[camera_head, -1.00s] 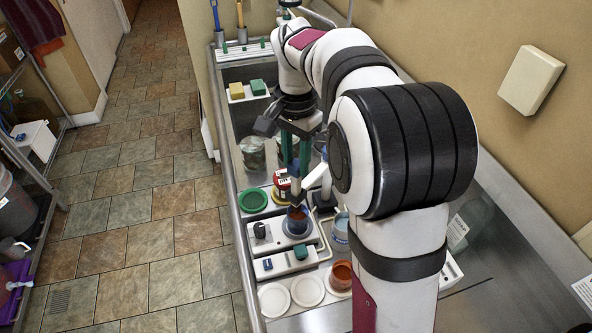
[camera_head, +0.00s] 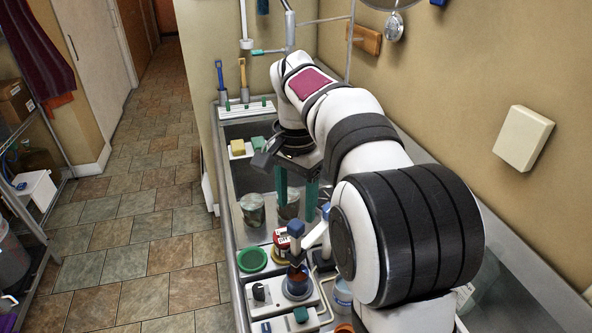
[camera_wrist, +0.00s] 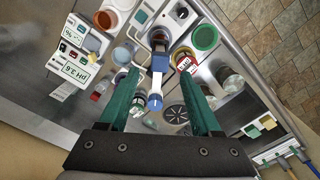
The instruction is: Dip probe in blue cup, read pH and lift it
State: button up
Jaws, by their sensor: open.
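The probe (camera_head: 296,238) has a blue top and a dark lower part that goes down at the blue cup (camera_head: 298,290); how deep its tip sits is hidden. A white arm joins it at the side. In the wrist view the probe's blue block (camera_wrist: 160,62) stands in front of the cup, which holds reddish-brown liquid. My gripper (camera_head: 297,208) is open and empty, its teal fingers above the probe top and apart from it. In the wrist view the probe top lies between and beyond the fingers (camera_wrist: 166,88). A meter display (camera_wrist: 75,70) appears to read pH 3.6.
A green lid (camera_head: 252,260) and a red-labelled jar (camera_head: 281,242) stand close by the cup. Glass jars (camera_head: 253,209) stand behind. A blue-white cup (camera_head: 342,292) is at right. Sponges (camera_head: 238,147) lie on the far ledge. The wall bounds the right side.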

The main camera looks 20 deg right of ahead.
notch_tip(320, 180, up, 11)
jog(key=shift+r, duration=0.1)
dwell(1.2)
